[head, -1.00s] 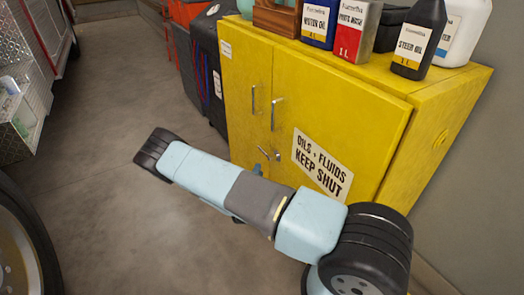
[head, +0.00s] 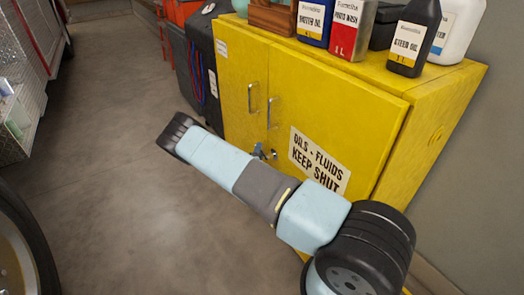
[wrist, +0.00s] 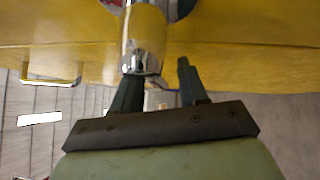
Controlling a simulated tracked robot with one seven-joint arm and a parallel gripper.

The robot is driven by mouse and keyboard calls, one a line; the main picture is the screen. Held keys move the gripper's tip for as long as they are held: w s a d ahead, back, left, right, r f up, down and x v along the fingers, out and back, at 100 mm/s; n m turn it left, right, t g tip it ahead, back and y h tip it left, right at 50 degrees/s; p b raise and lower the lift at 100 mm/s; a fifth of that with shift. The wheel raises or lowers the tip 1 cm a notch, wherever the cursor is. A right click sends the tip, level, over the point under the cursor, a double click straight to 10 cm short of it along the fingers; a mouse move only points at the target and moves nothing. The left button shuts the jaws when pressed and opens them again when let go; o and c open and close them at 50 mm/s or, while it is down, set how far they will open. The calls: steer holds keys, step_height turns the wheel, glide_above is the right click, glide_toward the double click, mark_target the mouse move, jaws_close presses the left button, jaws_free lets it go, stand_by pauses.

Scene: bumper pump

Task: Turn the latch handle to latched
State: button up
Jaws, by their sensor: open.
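The yellow cabinet (head: 235,100) has two closed doors. Small metal latch hardware (head: 273,154) shows on its front, left of the "KEEP SHUT" sign; my arm partly hides that area and the handle's angle is unclear. In the wrist view, a shiny metal latch handle (wrist: 142,45) sticks out from the yellow door toward my gripper (wrist: 157,88). My gripper's two dark green fingers are apart. The handle's end is close to the left finger and overlaps it in the picture; I cannot tell whether they touch. The right finger is clear of it.
Two chrome door pulls (head: 253,98) sit above the latch. Several bottles and cans, including a steer oil bottle (head: 415,38), stand on the cabinet top. A dark case (head: 205,70) stands left of the cabinet. The concrete floor (head: 110,150) is open at left; a vehicle wheel (head: 30,240) is at lower left.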

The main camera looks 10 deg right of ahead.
steer(key=shift+w+d, duration=0.2)
steer(key=shift+w, duration=0.1)
jaws_close()
steer(key=shift+d, duration=0.1)
stand_by(0.4)
